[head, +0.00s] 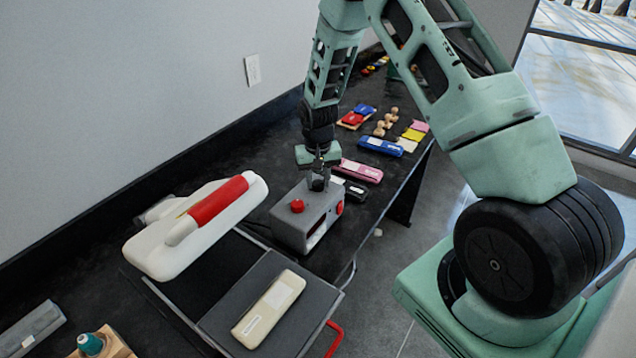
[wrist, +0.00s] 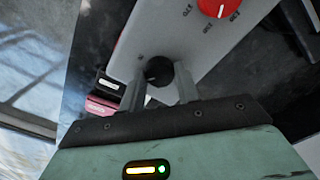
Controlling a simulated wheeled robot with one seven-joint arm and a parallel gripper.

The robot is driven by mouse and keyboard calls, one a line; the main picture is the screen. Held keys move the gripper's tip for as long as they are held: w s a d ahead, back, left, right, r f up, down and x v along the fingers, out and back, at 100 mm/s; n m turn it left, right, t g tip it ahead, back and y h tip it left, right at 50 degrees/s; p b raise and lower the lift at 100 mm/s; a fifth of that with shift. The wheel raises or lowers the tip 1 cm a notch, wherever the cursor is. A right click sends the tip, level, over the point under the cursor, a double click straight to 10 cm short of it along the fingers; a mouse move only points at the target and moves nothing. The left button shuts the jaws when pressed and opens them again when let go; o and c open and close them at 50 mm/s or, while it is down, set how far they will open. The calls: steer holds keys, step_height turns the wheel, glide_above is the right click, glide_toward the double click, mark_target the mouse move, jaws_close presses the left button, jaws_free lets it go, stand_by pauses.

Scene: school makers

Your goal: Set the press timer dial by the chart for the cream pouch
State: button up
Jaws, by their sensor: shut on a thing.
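The grey press control box (head: 300,222) stands on the black table, with a red knob (head: 297,206) on top. My gripper (head: 318,180) points down at the far end of the box. In the wrist view my gripper (wrist: 159,88) is shut on a small black dial (wrist: 158,71), with one finger at each side. The cream pouch (head: 268,305) lies on the dark press plate (head: 222,318). I cannot make out the chart or the black dial's setting.
The white press head (head: 150,252) with a red handle (head: 218,200) is beside the box. Black, pink (head: 360,171) and blue (head: 381,146) pouches lie beyond it. A wall bounds the table's left side.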

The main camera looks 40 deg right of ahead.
mark_target(318, 183)
steer(key=shift+n+b, duration=0.35)
steer(key=shift+n, duration=0.75)
steer(key=o, duration=1)
steer(key=shift+r, duration=0.15)
step_height(318, 183, up, 17)
steer(key=b, duration=0.3)
steer(key=shift+r, duration=0.15)
